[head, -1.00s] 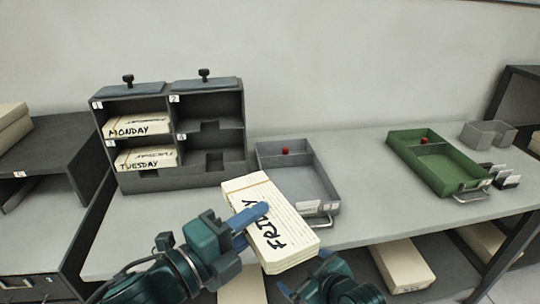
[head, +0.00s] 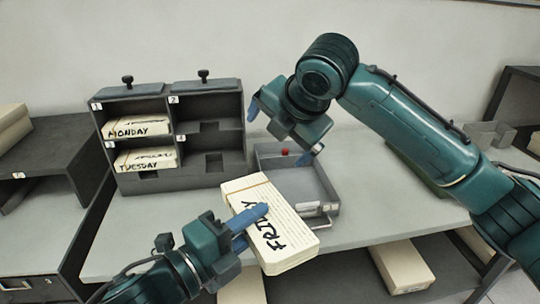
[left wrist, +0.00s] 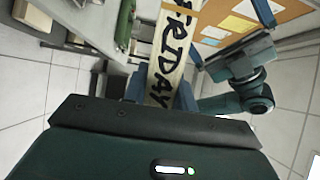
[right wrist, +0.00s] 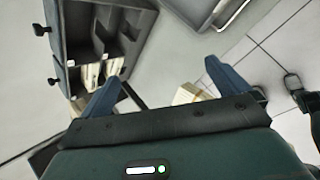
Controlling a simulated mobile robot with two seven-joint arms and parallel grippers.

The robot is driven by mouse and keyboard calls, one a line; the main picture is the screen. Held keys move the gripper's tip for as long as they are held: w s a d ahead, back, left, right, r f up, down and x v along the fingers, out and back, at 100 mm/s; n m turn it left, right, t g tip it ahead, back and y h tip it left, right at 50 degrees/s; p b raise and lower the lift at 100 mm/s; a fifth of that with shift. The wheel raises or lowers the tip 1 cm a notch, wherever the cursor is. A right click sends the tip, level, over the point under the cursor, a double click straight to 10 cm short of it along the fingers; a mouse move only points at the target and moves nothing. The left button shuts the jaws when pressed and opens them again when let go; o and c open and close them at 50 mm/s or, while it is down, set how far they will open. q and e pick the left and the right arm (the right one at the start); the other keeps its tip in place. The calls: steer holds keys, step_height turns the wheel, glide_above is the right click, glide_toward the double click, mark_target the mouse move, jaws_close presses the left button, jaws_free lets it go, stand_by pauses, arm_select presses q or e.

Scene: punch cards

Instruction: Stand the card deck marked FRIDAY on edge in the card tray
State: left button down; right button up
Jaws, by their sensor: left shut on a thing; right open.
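The cream FRIDAY deck (head: 288,243) is held tilted in front of the table edge, its lettered face towards the head camera. My left gripper (head: 252,219) is shut on it, with a blue finger across the face; the deck also fills the gap between the fingers in the left wrist view (left wrist: 174,50). The grey card tray (head: 334,196) lies on the table just behind the deck, with a red knob inside and a front handle. My right gripper (head: 284,132) is open and empty, above and behind the tray's left side, covering part of it.
A dark rack (head: 190,178) at the left holds the MONDAY (head: 138,130) and TUESDAY (head: 146,158) decks; its right compartments look empty. A green tray (head: 424,168) is mostly hidden behind my right arm. Cream boxes (head: 402,267) lie below the table.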

arm_select(q)
steer(key=shift+r, duration=0.1)
arm_select(e)
steer(key=s+a+r+n+g, duration=0.1)
steer(key=s+r+n+g, duration=0.15)
steer(key=s+n, duration=0.45)
steer(key=n+h, duration=0.2)
steer(key=n, duration=0.4)
glide_toward(257, 201)
steer(key=shift+g, duration=0.25)
steer(key=x, duration=0.9)
steer(key=shift+w+a+f, duration=0.1)
steer(key=shift+w+f, duration=0.15)
steer(key=shift+f, duration=0.1)
steer(key=shift+c, duration=0.6)
